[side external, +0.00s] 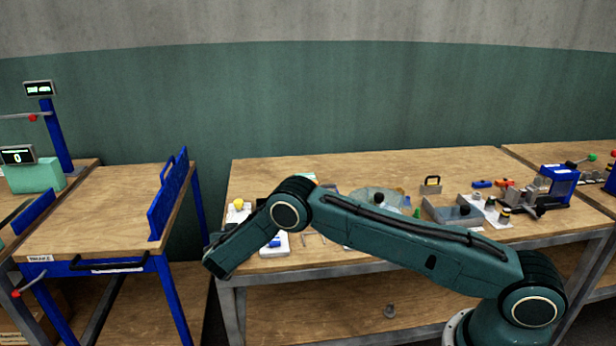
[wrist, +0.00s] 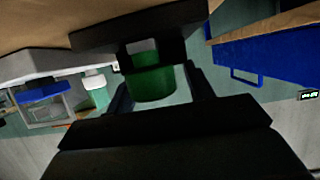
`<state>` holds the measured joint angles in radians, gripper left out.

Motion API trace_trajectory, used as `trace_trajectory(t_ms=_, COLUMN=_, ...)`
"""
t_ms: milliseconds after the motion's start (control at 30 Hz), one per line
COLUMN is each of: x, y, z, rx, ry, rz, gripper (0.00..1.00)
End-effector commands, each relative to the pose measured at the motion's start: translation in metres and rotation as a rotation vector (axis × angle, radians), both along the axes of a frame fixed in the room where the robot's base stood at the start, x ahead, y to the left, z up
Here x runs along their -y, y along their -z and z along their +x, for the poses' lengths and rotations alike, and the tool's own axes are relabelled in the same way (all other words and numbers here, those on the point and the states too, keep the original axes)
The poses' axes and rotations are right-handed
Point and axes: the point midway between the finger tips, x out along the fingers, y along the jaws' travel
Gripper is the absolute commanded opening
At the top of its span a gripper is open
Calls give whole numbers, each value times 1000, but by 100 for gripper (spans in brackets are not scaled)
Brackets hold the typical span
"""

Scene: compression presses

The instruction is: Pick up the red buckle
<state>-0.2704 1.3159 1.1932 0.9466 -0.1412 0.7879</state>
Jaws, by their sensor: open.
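A small orange-red piece (side external: 504,183), which looks like the red buckle, lies on the right part of the main workbench, beside a small blue piece (side external: 482,184). It is too small to make out its shape, and it is not seen in the wrist view. In the wrist view my gripper (wrist: 160,90) is open, with its dark fingers spread. A green round shape (wrist: 152,84) shows between the fingers; I cannot tell how far away it is. In the side view my forearm points down to the left, far from the red piece, and my gripper is not clearly seen.
The main workbench (side external: 330,170) holds a grey tray (side external: 437,208), a yellow-and-black block (side external: 432,185) and a press with a blue frame (side external: 562,180) at the right. My arm hides part of its front. A lower side table (side external: 105,205) with blue rails stands left.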

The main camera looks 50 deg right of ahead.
Motion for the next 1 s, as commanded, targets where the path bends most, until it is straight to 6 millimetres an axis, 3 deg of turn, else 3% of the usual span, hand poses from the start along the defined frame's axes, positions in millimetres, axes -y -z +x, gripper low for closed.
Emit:
trace_trajectory(t_ms=367, x=0, y=0, z=0, rx=0, ry=0, rz=0, gripper=53)
trace_trajectory(t_ms=633, x=0, y=0, z=0, rx=0, ry=0, rz=0, gripper=5)
trace_trajectory(t_ms=1000, x=0, y=-3, z=0, rx=1, ry=0, rz=0, gripper=5)
